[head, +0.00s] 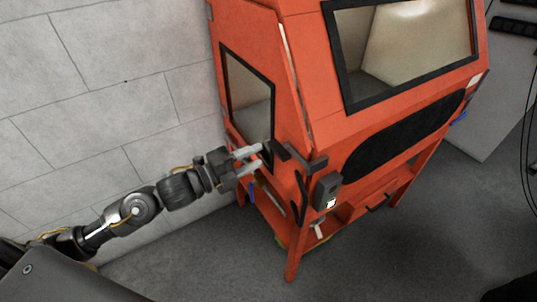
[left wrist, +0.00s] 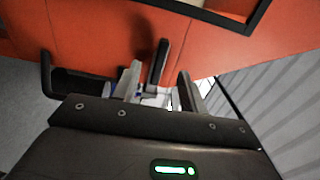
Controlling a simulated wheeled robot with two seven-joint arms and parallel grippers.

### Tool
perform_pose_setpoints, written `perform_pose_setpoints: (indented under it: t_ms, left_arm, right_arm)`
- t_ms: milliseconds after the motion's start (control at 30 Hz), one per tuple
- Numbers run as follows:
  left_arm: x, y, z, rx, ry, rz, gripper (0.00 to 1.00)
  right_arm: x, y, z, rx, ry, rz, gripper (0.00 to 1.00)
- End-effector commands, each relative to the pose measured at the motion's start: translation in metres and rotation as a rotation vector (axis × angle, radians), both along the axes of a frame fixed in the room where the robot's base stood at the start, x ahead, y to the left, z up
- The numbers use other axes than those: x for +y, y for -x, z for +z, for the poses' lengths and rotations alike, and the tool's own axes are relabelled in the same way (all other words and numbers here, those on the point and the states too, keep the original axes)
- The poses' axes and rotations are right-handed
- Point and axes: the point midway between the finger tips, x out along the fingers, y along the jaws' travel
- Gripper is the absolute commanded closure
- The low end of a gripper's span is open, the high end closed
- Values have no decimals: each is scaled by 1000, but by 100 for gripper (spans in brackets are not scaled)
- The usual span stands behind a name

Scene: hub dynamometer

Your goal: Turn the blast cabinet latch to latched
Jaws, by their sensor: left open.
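The orange-red blast cabinet (head: 250,32) stands against the wall, with a window in its side door. A dark latch lever (head: 281,152) sits at the edge of that door, near the front corner. It also shows as a dark upright bar in the left wrist view (left wrist: 160,62). My left gripper (head: 261,155) is open at the side door, its pale fingers pointing at the lever. In the left wrist view, the lever appears between the two fingers (left wrist: 160,88). I cannot tell whether either finger touches it. My right gripper is not in view.
A dark box with a light label (head: 327,190) is mounted at the cabinet's lower front corner. A dark bar handle (left wrist: 46,75) shows at the left in the left wrist view. A grey block wall (head: 100,80) is behind my left arm. The floor in front is clear.

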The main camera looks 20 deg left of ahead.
Motion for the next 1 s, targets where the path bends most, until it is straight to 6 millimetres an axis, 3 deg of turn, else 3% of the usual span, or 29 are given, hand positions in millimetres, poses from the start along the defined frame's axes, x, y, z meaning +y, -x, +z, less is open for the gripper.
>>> perform_pose_setpoints:
  t_ms: [100,333,933,1000]
  left_arm:
    - [12,16,-3,0,-3,-1,58]
    - [23,28,0,-1,0,-1,58]
    - [23,28,1,37,47,-1,58]
    - [38,15,-16,111,94,43,58]
  right_arm:
    - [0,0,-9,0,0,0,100]
    - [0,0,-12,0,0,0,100]
    - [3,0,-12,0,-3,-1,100]
    - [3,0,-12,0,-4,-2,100]
